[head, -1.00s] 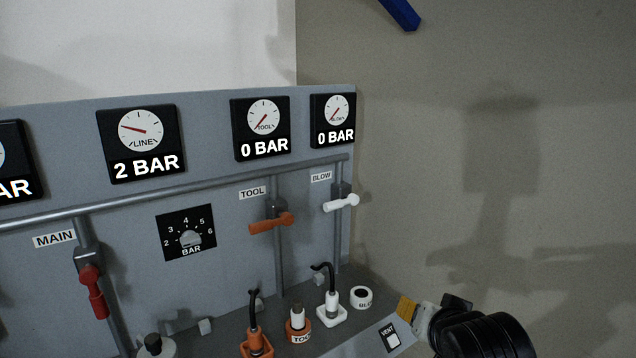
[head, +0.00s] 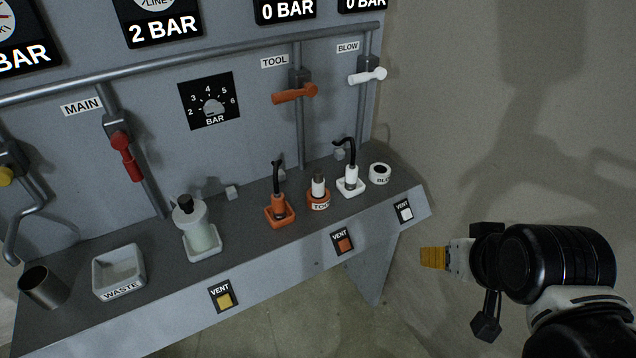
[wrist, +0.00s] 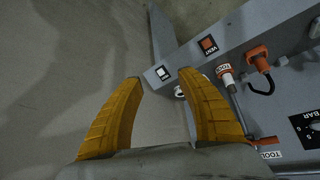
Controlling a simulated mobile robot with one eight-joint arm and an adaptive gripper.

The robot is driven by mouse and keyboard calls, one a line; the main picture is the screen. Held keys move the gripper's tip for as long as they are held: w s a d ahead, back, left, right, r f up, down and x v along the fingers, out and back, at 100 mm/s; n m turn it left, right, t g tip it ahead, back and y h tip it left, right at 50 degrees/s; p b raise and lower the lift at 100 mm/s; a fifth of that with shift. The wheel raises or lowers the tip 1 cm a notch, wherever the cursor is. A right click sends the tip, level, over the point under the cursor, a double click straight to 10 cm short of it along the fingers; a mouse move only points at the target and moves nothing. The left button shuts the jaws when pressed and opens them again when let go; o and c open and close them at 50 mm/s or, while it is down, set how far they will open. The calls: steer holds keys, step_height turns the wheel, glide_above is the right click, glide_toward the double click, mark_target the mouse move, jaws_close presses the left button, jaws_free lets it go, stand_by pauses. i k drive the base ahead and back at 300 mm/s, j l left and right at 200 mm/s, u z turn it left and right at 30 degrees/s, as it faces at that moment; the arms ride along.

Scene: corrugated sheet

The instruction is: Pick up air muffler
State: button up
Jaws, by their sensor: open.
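No part is labelled as an air muffler. The TOOL ring also shows in the wrist view (wrist: 227,78), right of my fingers. My gripper (head: 424,257) is at the right in the head view, in front of the shelf's right end and apart from everything. In the wrist view its yellow fingers (wrist: 161,77) are spread with nothing between them.
Beside the ring are an orange fitting (head: 278,205) and a white fitting (head: 350,180) with black hoses, and a white BLOW ring (head: 380,175). Farther left are a bottle (head: 198,232), a WASTE tray (head: 103,289) and a metal cup (head: 42,287). VENT buttons line the front.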

mark_target(318, 181)
steer(key=i+j+z, duration=0.15)
steer(key=j+z, duration=0.15)
steer(key=j, duration=0.4)
steer(key=j+z, duration=0.3)
steer(key=j, duration=0.4)
